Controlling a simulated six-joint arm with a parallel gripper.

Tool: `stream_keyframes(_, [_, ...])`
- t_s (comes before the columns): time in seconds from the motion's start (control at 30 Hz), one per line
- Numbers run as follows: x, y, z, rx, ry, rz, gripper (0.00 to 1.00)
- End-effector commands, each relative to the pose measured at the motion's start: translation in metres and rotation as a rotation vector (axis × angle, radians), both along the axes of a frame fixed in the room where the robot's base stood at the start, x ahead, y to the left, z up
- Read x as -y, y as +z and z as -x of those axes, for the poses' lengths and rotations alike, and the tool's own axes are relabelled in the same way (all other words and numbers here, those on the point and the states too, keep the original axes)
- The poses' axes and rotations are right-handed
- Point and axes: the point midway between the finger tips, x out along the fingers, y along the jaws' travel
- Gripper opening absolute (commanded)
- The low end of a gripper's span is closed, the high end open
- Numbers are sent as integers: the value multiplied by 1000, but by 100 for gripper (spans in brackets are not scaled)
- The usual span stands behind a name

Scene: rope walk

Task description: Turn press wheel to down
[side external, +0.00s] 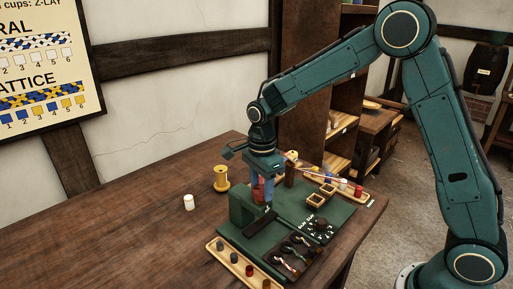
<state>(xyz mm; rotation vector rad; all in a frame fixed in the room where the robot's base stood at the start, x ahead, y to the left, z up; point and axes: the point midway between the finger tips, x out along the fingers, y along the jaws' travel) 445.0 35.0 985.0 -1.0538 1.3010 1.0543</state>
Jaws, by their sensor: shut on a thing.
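My gripper (263,190) points straight down over the green board, with its blue fingers shut on a red part that I take to be the press wheel (257,194). The fingers hide much of the wheel, and its turn position cannot be read. The press (241,209) is a dark green block body standing upright at the left of the board, just beside and below my gripper. A dark flat bar (260,222) lies in front of it.
A light wooden tray (236,262) with pegs lies in front. A yellow spool (221,179) and a white cylinder (188,202) stand left. The table's left side (130,235) is clear.

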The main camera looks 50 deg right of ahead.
Motion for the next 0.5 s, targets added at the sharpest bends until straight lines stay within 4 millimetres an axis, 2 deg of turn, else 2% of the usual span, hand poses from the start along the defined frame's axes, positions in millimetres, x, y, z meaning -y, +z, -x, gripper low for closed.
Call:
stream_keyframes(0.4, [0,1,-1,4,-11,0,22])
stream_keyframes(0.43, [0,1,-1,4,-11,0,46])
stream_keyframes(0.5, [0,1,-1,4,-11,1,60])
